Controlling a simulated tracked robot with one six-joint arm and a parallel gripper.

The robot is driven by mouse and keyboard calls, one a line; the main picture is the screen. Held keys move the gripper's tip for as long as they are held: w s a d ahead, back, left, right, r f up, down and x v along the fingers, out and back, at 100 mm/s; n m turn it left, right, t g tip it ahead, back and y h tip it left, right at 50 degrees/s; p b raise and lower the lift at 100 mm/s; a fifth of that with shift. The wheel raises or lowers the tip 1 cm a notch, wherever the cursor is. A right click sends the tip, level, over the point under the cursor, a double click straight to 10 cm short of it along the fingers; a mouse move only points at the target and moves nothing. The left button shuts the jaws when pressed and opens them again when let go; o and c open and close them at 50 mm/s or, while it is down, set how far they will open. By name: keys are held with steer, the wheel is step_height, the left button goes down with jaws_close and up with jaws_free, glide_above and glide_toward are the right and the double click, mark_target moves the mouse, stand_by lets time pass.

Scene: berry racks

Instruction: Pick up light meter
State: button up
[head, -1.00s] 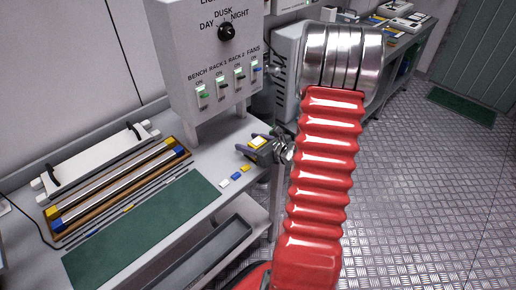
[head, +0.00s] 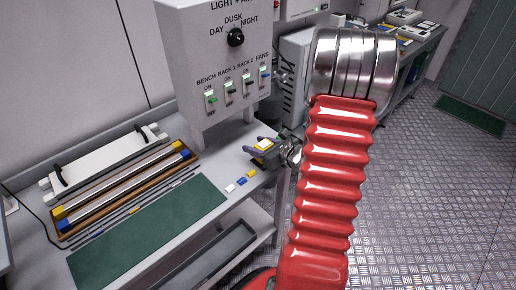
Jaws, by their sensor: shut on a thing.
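My gripper (head: 258,151) is at the right end of the bench, below the switch panel. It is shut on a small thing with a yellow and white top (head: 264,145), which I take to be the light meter. The fingers hide part of it, and it is too small to read any markings. I cannot tell whether it touches the bench or is held just above it. My red ribbed arm and its metal joint fill the middle right of the view.
A switch panel (head: 221,60) stands at the back of the bench. Small white, blue and yellow pieces (head: 241,181) lie in front of my gripper. A green mat (head: 150,228) and a tray of tubes (head: 125,187) lie to the left. Open metal floor (head: 430,190) is at right.

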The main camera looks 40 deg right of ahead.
step_height(320, 180, up, 9)
steer(key=shift+f, duration=0.15)
stand_by(0.4)
stand_by(0.5)
